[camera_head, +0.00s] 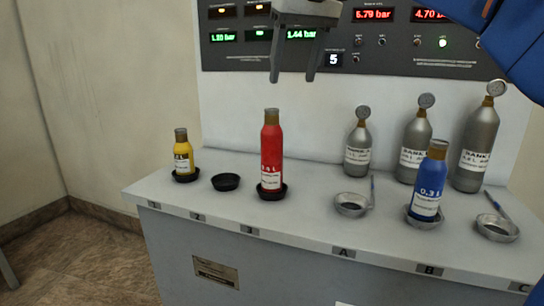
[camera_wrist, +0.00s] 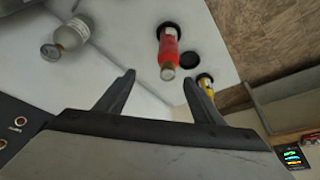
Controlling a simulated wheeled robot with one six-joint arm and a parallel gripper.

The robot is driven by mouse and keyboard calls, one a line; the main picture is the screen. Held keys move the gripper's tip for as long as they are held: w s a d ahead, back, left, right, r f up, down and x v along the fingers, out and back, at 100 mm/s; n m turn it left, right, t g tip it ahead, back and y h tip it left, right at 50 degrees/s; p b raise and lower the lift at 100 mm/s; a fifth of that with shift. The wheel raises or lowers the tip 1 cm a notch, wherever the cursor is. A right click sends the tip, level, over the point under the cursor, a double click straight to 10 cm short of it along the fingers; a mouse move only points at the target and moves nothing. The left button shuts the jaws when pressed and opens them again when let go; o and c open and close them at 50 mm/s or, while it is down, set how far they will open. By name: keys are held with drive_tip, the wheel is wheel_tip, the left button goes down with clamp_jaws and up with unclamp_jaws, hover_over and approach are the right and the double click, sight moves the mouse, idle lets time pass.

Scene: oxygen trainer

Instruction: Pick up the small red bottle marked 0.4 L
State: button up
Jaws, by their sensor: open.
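The red bottle (camera_head: 271,153) stands upright in a black dish at position 3 on the bench. Its label appears to read 0.4 L, and its top is brown. It also shows in the wrist view (camera_wrist: 168,48), beyond the fingertips and roughly between them. My gripper (camera_head: 292,76) is open and empty, above the red bottle and a little to its right in the head view. Its two fingers show in the wrist view (camera_wrist: 158,90). Nothing touches the red bottle except its dish.
A yellow bottle (camera_head: 183,155) stands at position 1; the black dish (camera_head: 226,182) at 2 is empty. A blue bottle (camera_head: 428,185) stands in dish B. Grey cylinders (camera_head: 357,145) stand at the back right. A panel with displays (camera_head: 400,40) rises behind the bench (camera_head: 300,222).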

sight(273, 109)
drive_tip(key=w+a+f, duration=0.1)
drive_tip(key=w+f, duration=0.1)
drive_tip(key=f, duration=0.1)
drive_tip(key=w+a+f, duration=0.1)
drive_tip(key=a+f, duration=0.1)
drive_tip(key=f, duration=0.1)
drive_tip(key=w+a+f, duration=0.1)
drive_tip(key=w+f, duration=0.1)
drive_tip(key=f, duration=0.1)
drive_tip(key=shift+w+a+f, duration=0.15)
drive_tip(key=shift+w+a, duration=0.15)
drive_tip(key=shift+w, duration=0.05)
drive_tip(key=shift+s+x, duration=0.15)
drive_tip(key=shift+x, duration=1.2)
drive_tip(key=shift+s+x, duration=0.1)
drive_tip(key=shift+x, duration=1.2)
drive_tip(key=shift+a+f, duration=0.1)
clamp_jaws()
